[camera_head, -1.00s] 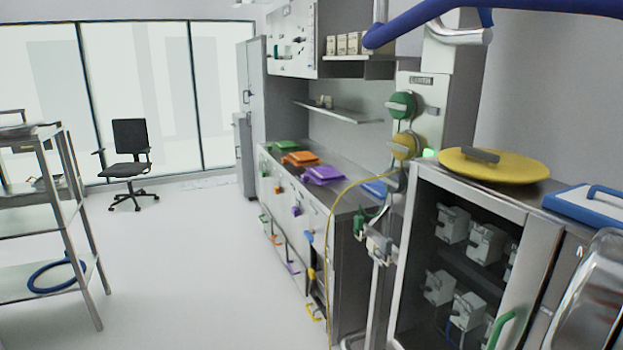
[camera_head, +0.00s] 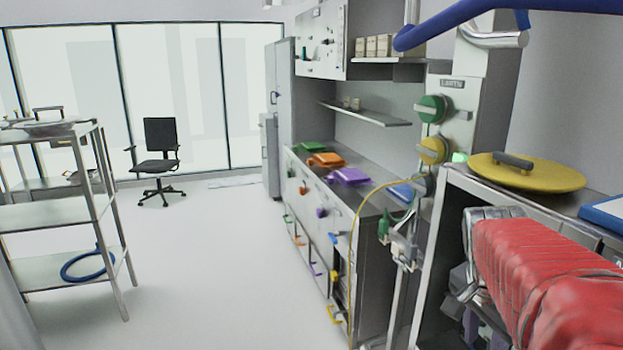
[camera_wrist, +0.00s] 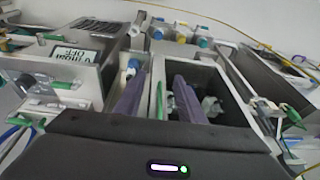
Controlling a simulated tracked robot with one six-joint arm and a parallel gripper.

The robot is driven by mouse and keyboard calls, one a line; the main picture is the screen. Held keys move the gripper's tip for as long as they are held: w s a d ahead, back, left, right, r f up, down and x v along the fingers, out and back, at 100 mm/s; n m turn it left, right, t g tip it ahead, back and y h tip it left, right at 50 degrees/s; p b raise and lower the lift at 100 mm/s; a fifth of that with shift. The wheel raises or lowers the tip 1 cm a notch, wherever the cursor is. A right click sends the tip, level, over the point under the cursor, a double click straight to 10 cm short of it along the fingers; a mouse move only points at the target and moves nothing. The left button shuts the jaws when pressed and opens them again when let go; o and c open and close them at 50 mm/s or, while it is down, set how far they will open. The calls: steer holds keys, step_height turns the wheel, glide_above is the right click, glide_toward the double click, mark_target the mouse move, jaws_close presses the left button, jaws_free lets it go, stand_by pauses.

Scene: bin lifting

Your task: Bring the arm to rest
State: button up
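My gripper (camera_wrist: 158,82) shows in the wrist view as two grey-purple fingers standing apart, with nothing clearly held between them. Its fingers point at an open-topped grey compartment (camera_wrist: 222,100) with small parts inside; I cannot tell whether they touch it. In the head view my red-sleeved arm (camera_head: 550,275) stretches across the lower right, in front of the metal cabinet (camera_head: 437,225). I cannot make out the gripper clearly there.
A yellow round lid (camera_head: 525,175) and a blue lid (camera_head: 607,214) lie on the cabinet top. A counter (camera_head: 375,205) with coloured lids runs along the wall. A shelf rack (camera_head: 60,212) and a chair (camera_head: 160,160) stand left. The floor between is clear.

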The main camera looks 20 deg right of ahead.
steer(key=w+a+f+n+t+y, duration=0.1)
steer(key=a+n+t+y, duration=0.2)
steer(key=a+n, duration=1.4)
steer(key=a+t, duration=0.2)
steer(key=a, duration=0.8)
steer(key=shift+a+f+n, duration=0.15)
steer(key=shift+a+n, duration=0.1)
steer(key=shift+n, duration=0.05)
